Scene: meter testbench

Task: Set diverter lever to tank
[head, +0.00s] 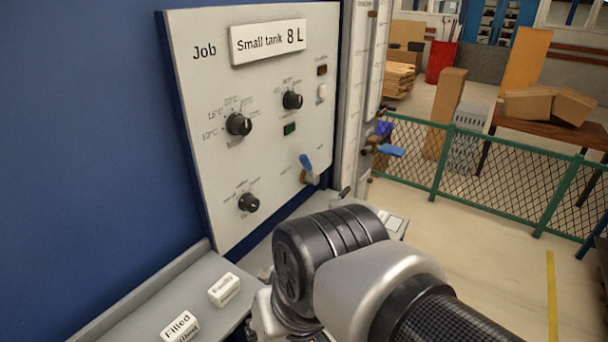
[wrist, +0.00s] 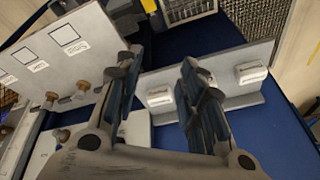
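Two blue-handled levers show in the head view. One lever (head: 306,163) is on the lower right of the white job panel (head: 190,60), its handle tilted up and left from a brass fitting. The other lever (head: 390,150) sticks out to the right of the upright column (head: 360,90). A small dark handle (head: 344,192) stands below them, partly hidden by my arm. I cannot tell which is the diverter lever; no tank marking is readable beside them. My gripper (wrist: 160,78) shows in the wrist view with its fingers apart and nothing visible between them. My arm hides it in the head view.
White label blocks, one reading "Filled" (head: 180,326) and another (head: 224,289), rest on the grey ledge (head: 130,310). The panel has black knobs (head: 239,124). In the wrist view a board (wrist: 70,50) with brass fittings is left of the fingers. A green fence (head: 480,165) stands right.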

